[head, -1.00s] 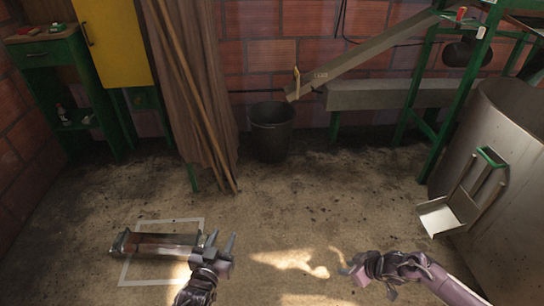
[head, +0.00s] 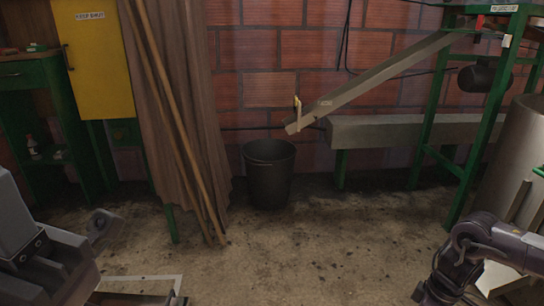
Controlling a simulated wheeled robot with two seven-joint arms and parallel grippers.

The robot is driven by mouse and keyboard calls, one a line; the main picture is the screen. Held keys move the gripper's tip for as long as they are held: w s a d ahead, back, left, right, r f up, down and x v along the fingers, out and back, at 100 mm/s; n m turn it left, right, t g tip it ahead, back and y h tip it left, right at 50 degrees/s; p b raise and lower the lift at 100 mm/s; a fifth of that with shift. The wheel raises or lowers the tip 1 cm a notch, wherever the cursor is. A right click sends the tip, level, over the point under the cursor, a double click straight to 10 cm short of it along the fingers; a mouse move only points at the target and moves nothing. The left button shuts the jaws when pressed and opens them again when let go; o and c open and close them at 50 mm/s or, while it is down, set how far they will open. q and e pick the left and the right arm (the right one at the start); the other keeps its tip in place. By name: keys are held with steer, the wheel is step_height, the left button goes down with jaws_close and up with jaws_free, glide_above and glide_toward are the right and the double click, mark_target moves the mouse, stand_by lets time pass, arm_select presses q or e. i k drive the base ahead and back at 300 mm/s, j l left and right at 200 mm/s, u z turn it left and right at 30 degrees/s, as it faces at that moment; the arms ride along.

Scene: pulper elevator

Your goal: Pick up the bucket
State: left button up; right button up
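The black bucket (head: 268,178) stands upright on the dirty concrete floor against the brick wall, below the lower end of a sloping chute. It is open at the top, and no gripper touches it. My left arm fills the lower left, with its gripper (head: 105,226) near the left side, well left of and nearer than the bucket; its finger opening is unclear. My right gripper (head: 428,293) is at the bottom right, partly cut off by the lower edge, far from the bucket. Whether its fingers are open cannot be made out.
A sloping metal chute (head: 375,80) ends above the bucket. A grey beam (head: 400,130) and green frame (head: 435,120) stand right. Wooden poles (head: 180,130) and a brown curtain (head: 205,100) are left. Floor before the bucket is clear.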

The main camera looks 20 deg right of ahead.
mark_target(270, 163)
steer(key=i+l+u, duration=0.6)
steer(key=i+l, duration=0.15)
steer(key=i+l+u, duration=0.2)
steer(key=l, duration=0.15)
steer(key=i+l+u, duration=0.2)
steer(key=l, duration=0.15)
steer(key=i+l+u, duration=0.2)
steer(key=l, duration=0.15)
steer(key=l+u, duration=0.15)
steer(key=l, duration=0.25)
steer(key=i+l+u, duration=0.2)
steer(key=l, duration=0.2)
steer(key=i+l+u, duration=0.1)
steer(key=l+u, duration=0.2)
steer(key=l, duration=0.8)
steer(key=l+u, duration=0.3)
steer(key=l, duration=0.8)
steer(key=k, duration=0.05)
